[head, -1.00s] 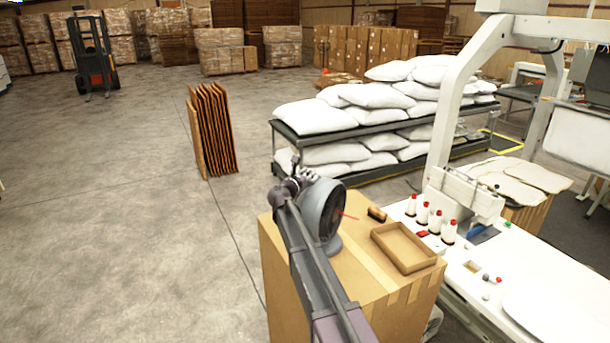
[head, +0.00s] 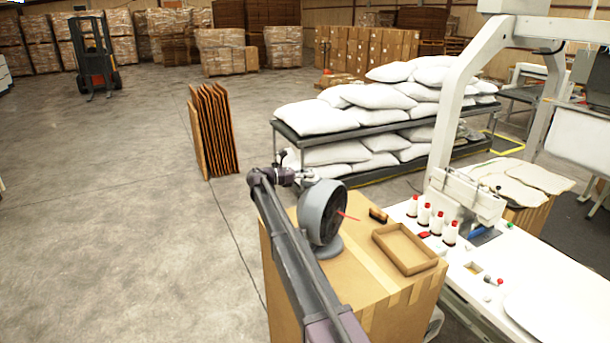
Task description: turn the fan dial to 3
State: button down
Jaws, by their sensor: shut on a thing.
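The grey round fan (head: 322,215) stands upright on a cardboard box (head: 375,290), its dark grille turned to the right. A thin red streak sticks out from its front. My gripper (head: 306,177) is at the upper left, behind the fan's housing, and is shut on the fan dial. The dial itself is hidden behind the housing and my arm, so its setting cannot be read. My arm crosses in front of the box's left part.
A shallow cardboard tray (head: 404,249) and a small dark brush-like item (head: 378,215) lie right of the fan. A white sewing table with thread spools (head: 437,222) stands further right. A rack of white pillows (head: 330,118) is behind. Open floor lies to the left.

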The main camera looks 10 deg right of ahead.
jog(key=shift+d+f+m+g, duration=0.15)
jog(key=shift+m+g, duration=0.7)
jog(key=shift+g, duration=0.5)
jog(key=shift+d+m+g, duration=0.1)
jog(key=shift+m+g, duration=0.75)
jog(key=shift+g, duration=0.5)
jog(key=shift+s, duration=0.15)
jog(key=shift+c, duration=2)
grip_release()
